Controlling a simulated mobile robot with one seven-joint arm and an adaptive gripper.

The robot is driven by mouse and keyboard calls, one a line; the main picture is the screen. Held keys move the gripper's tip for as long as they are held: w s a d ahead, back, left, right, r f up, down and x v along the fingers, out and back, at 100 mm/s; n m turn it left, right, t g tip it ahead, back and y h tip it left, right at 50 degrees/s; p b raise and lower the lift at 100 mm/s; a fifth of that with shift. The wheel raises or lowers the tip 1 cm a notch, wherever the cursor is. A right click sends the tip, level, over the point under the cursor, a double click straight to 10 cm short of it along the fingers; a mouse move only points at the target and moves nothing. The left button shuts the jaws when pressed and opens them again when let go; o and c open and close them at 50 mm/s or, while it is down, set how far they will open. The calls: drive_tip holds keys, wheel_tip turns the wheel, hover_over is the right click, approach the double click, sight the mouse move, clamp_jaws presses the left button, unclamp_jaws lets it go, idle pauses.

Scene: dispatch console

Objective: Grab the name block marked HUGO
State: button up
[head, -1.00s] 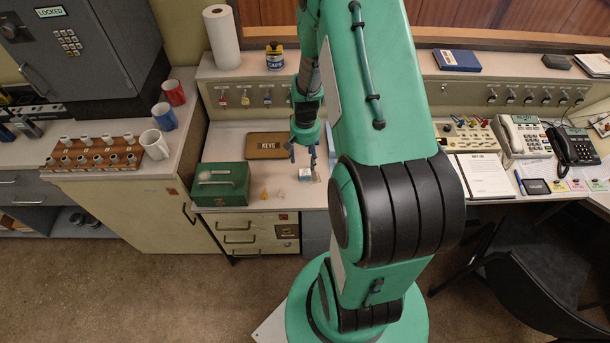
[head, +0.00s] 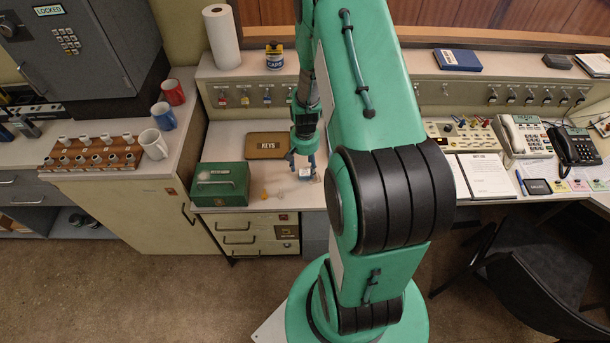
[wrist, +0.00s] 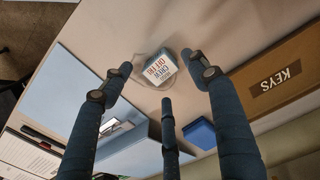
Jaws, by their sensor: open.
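A small block (head: 305,173) with a white printed face lies on the desk below my gripper (head: 303,163) in the head view. In the wrist view the block (wrist: 160,69) shows red and dark lettering, upside down, which I cannot read as HUGO. Nothing is held. I cannot make out a block marked HUGO in either view.
A brown KEYS case (head: 268,145) lies behind, and a green box (head: 221,184) stands to the left. A dark blue object (wrist: 199,133) and a pale blue panel (wrist: 105,72) show in the wrist view.

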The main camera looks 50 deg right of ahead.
sight(305, 174)
drive_tip(key=shift+f, duration=1.4)
drive_tip(key=c, duration=1.2)
